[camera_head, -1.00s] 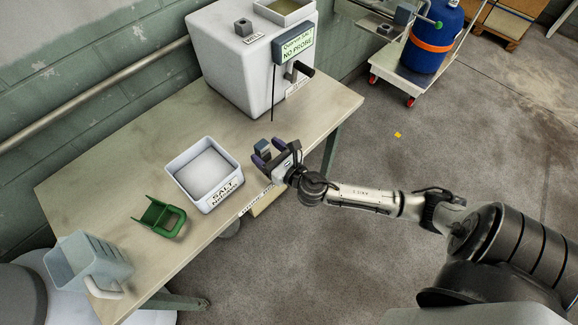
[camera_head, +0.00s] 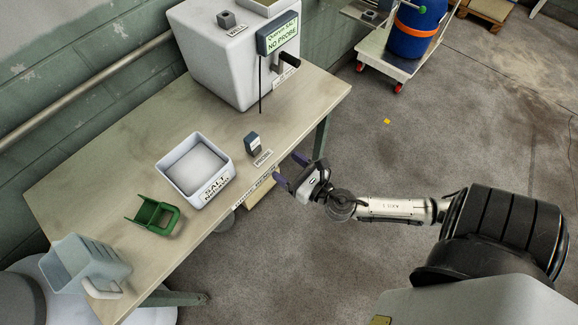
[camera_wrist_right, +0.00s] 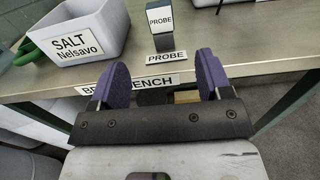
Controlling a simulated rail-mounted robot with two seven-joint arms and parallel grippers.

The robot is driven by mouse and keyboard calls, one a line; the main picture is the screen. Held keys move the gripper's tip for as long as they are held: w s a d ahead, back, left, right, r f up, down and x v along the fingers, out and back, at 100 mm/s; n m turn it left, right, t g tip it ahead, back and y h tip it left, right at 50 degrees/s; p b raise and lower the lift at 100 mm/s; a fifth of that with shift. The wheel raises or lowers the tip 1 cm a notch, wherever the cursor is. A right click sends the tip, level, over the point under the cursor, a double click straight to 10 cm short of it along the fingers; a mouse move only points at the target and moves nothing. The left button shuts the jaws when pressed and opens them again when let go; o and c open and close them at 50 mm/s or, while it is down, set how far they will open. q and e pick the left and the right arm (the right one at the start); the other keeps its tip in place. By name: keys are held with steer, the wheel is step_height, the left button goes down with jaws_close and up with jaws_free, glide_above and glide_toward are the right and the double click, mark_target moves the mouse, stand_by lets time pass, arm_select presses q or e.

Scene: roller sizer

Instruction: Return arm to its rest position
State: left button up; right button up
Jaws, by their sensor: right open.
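My right gripper (camera_head: 289,172) is open and empty, just off the front edge of the bench (camera_head: 300,108). In the right wrist view its two purple fingertips (camera_wrist_right: 160,78) stand apart with nothing between them. The small dark probe block (camera_head: 253,144) stands upright on the bench behind the "PROBE" label (camera_head: 263,158), apart from the fingers. The probe also shows in the wrist view (camera_wrist_right: 162,28), with a white "PROBE" face. My left gripper is not in view.
A white salt tub (camera_head: 195,170), a green scoop-like holder (camera_head: 154,214) and a grey-blue jug (camera_head: 90,262) stand on the bench. A white machine (camera_head: 215,55) reading "NO PROBE" is at the back. A trolley with a blue drum (camera_head: 415,30) stands beyond. Open floor lies right of the bench.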

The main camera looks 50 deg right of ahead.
stand_by(0.4)
steer(key=s+d+f+m+g+h, duration=0.2)
steer(key=d+m+g+h, duration=0.15)
steer(key=m, duration=0.85)
steer(key=s+d+f+m+g+h, duration=0.2)
steer(key=s+f+m+g, duration=0.15)
steer(key=m, duration=0.85)
steer(key=s+a+f+m+g+y+p, duration=0.1)
steer(key=s+a+m+g+y, duration=0.7)
steer(key=a, duration=0.6)
step_height(320, 180, up, 38)
steer(key=s+m+p, duration=0.1)
steer(key=s+p, duration=0.1)
steer(key=p, duration=3.6)
steer(key=shift+a+f+t+h, duration=0.25)
steer(key=shift+t+h, duration=0.05)
steer(key=shift+h, duration=0.05)
